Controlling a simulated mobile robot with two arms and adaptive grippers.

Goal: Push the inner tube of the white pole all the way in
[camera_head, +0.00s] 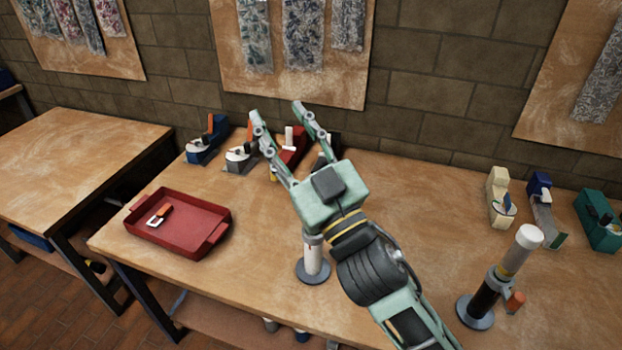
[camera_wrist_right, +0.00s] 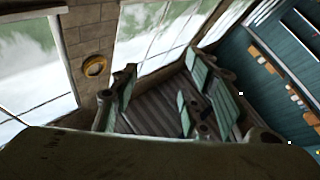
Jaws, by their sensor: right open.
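The white pole (camera_head: 314,262) stands upright on a round grey base near the table's front edge. A grey collar (camera_head: 312,238) sits at the top of its white tube. Above the collar, my right gripper hides the pole, so I cannot tell how far the inner tube sticks out. My right gripper (camera_head: 277,112) is open, with its fingers pointing up and away, above and in front of the pole. Its green fingers also show in the right wrist view, with nothing seen between them. My left gripper is not in view.
A red tray (camera_head: 215,232) holding a small orange-and-white item lies at the left. Several tape dispensers line the back of the table (camera_head: 400,220). Bare wood lies around the white pole.

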